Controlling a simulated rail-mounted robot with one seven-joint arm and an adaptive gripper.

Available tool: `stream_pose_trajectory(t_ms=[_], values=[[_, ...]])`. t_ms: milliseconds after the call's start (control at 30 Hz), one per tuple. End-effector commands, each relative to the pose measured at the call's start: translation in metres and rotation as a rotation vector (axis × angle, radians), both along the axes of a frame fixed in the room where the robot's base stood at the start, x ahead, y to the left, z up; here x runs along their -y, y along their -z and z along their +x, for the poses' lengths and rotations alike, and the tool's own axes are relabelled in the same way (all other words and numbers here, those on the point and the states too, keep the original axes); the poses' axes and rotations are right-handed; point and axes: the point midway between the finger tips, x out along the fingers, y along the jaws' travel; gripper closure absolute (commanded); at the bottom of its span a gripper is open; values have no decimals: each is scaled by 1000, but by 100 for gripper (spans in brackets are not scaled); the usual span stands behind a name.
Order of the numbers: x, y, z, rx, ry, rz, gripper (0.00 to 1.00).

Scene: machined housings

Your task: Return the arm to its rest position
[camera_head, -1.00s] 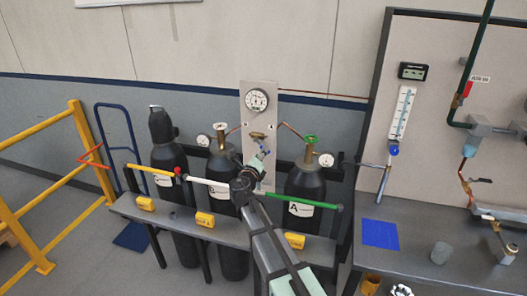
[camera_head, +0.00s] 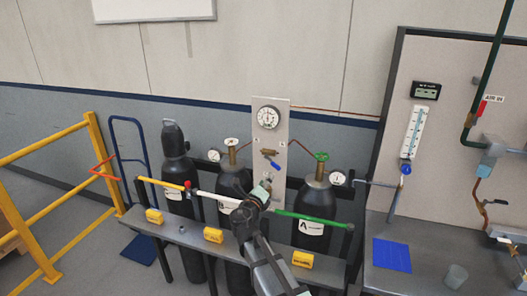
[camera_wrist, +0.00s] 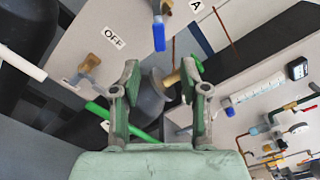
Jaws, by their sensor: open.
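My gripper (camera_head: 266,186) is in front of the gauge panel (camera_head: 283,112), just below its brass valve with a blue handle (camera_head: 271,160). In the wrist view my gripper's two fingers (camera_wrist: 160,88) stand apart with nothing held between them. The blue handle (camera_wrist: 159,34) shows above the fingers, near an OFF label. My arm reaches up from the lower edge of the head view. It hides part of the bench and of the middle cylinder.
Black gas cylinders (camera_head: 315,192) stand behind a grey bench. A yellow railing (camera_head: 105,190) is at left. At right a workbench carries a blue mat (camera_head: 391,254) and a grey cup (camera_head: 455,276).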

Motion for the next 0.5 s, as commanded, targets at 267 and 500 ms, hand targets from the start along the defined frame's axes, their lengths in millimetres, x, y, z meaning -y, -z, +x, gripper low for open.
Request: stream_pose_trajectory(t_ms=[267,500], values=[[18,23,-12,127,109,582,55],[52,131,-58,236,428,1285,55]])
